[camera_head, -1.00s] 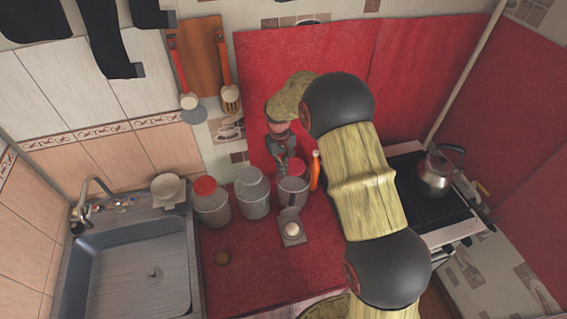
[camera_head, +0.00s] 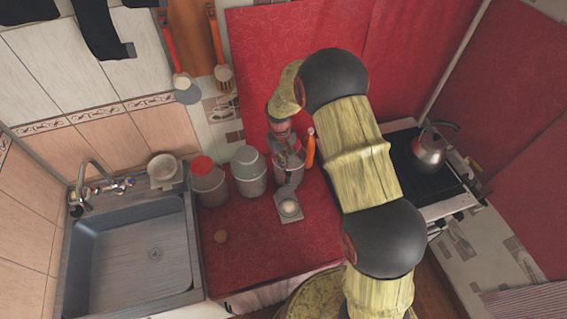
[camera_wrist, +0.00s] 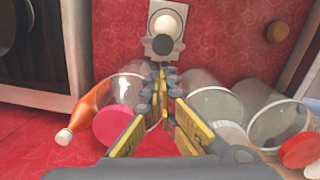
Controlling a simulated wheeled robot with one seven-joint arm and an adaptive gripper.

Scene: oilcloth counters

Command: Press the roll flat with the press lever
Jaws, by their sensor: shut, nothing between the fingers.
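The press is a small grey plate (camera_head: 289,212) on the red counter, in front of the jars. A pale round roll (camera_head: 289,206) sits on it; the roll also shows at the top of the wrist view (camera_wrist: 166,24). A dark round knob (camera_wrist: 164,47) shows between the roll and my fingers, apparently the lever's end; the rest of the lever is hard to make out. My gripper (camera_wrist: 166,76) is shut and empty, its tips just short of the knob in the wrist view. I cannot tell whether they touch. In the head view my gripper (camera_head: 289,164) overlaps the right-hand jar.
Several lidded jars (camera_head: 249,175) stand behind the press, with an orange bottle (camera_head: 310,150) to their right. A brown round item (camera_head: 221,237) lies at front left. The sink (camera_head: 135,250) is left, the stove with a kettle (camera_head: 429,152) right.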

